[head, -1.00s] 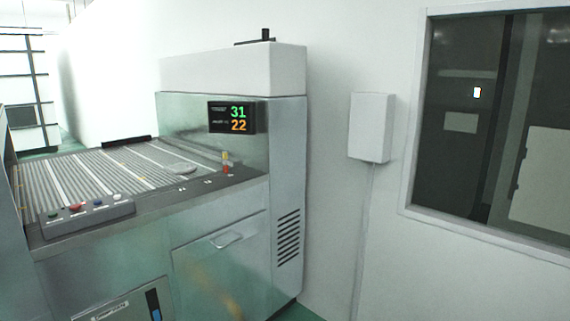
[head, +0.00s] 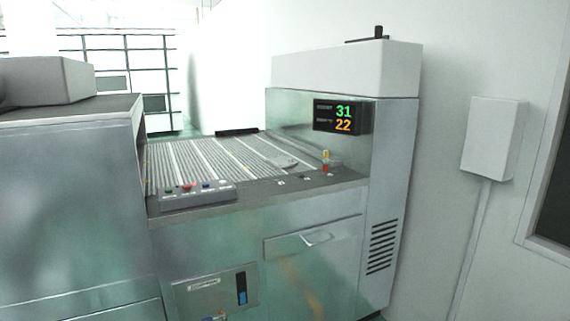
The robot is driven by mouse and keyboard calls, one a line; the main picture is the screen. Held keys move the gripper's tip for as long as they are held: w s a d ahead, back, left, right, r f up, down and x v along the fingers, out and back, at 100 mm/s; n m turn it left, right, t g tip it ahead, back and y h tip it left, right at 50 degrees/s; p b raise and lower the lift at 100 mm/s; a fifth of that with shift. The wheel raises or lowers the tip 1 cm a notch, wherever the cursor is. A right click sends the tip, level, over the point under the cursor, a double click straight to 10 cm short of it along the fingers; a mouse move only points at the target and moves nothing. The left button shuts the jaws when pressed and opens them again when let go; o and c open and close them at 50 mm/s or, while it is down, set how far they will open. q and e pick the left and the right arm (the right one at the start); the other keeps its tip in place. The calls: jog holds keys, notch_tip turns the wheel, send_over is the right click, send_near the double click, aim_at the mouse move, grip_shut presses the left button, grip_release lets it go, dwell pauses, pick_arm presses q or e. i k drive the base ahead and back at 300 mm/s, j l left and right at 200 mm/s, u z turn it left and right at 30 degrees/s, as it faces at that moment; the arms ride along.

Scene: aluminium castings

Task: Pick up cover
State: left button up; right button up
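A flat grey metal piece (head: 281,163), which may be the cover, lies on the ribbed conveyor bed (head: 200,165) of the machine, towards its right end. It is small in the head view and its details cannot be made out. Neither of my grippers is in view.
A button box (head: 198,194) sits on the machine's front edge. A small red and yellow signal post (head: 326,162) stands at the right of the bed. A display (head: 341,117) reads 31 and 22. A grey cabinet (head: 70,200) stands at left, a wall box (head: 492,138) at right.

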aim_at(280, 162)
jog(key=i+l+z, duration=0.1)
jog(key=i+l, duration=0.35)
jog(key=i+l+z, duration=0.1)
jog(key=i+l, duration=0.35)
jog(key=i, duration=0.15)
